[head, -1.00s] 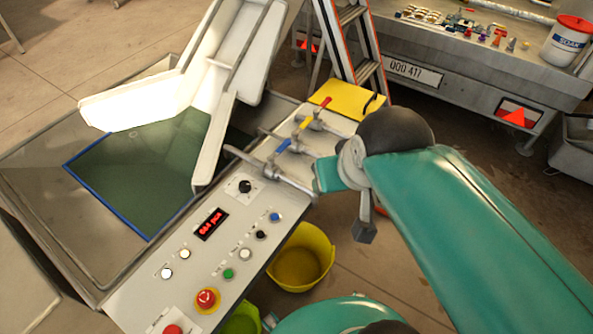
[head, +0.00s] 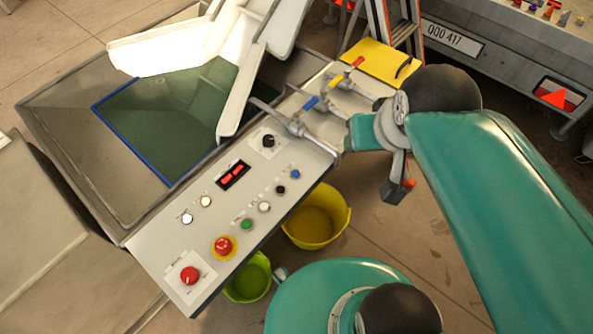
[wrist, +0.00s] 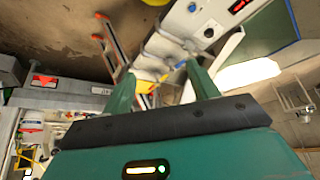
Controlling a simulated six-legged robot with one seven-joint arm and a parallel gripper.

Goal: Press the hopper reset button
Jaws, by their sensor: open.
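The control panel (head: 165,245) slopes beside the hopper. It carries a blue button (head: 295,174), a black button (head: 281,189), a white button (head: 264,207), a green button (head: 247,224), two more white buttons (head: 205,201), a red mushroom button on yellow (head: 223,246) and a red knob (head: 190,275). The labels are too small to read, so I cannot tell which is the hopper reset. My gripper (wrist: 160,82) is open and empty in the wrist view, near the valves. Part of the panel (wrist: 190,18) shows beyond its fingers there.
A black knob (head: 268,141) and a red display (head: 233,174) sit on the panel. Yellow (head: 318,215) and green (head: 248,278) buckets stand below. A ladder (head: 405,25) stands behind.

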